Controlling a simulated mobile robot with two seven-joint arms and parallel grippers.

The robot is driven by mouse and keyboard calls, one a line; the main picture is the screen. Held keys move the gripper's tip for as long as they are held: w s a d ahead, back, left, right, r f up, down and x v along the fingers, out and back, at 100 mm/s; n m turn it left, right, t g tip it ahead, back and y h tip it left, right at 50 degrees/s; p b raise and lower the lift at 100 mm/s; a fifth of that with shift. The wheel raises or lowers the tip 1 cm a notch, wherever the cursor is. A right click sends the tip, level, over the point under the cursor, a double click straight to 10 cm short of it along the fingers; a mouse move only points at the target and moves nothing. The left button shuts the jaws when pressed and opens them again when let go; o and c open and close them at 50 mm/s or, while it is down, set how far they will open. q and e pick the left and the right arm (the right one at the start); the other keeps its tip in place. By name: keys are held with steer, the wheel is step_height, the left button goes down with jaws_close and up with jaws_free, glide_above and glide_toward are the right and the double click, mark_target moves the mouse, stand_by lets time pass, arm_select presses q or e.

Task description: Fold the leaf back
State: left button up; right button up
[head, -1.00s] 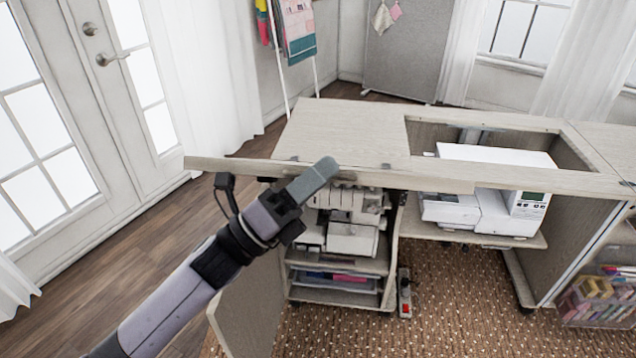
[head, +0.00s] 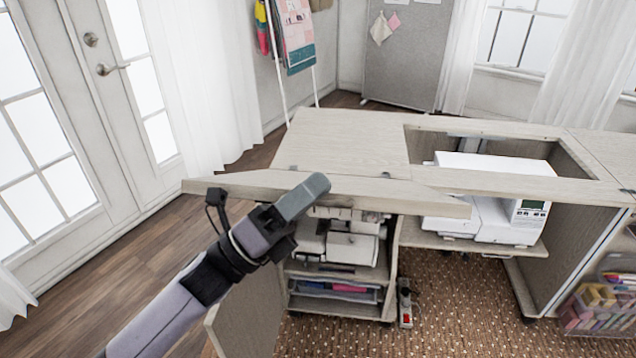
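The leaf (head: 400,194) is the long wooden flap along the near edge of the sewing cabinet's top (head: 340,140). It juts toward me from its hinges, a little below the level of the top, and its front edge shows. My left gripper (head: 306,195) lies across the middle of the leaf in the head view and hides part of it. Its fingers show side-on as one grey block, so the gap between them is hidden. I cannot tell whether they touch the leaf. My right gripper is out of view.
A cabinet door (head: 247,310) hangs open under the leaf. A serger (head: 340,242) sits on a shelf below it. A white sewing machine (head: 490,215) sits lowered in the opening at right. The floor at left is free.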

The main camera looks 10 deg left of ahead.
arm_select(q)
steer(key=b+v, duration=0.1)
steer(key=v, duration=0.4)
steer(key=shift+w+a, duration=0.1)
steer(key=shift+a, duration=0.25)
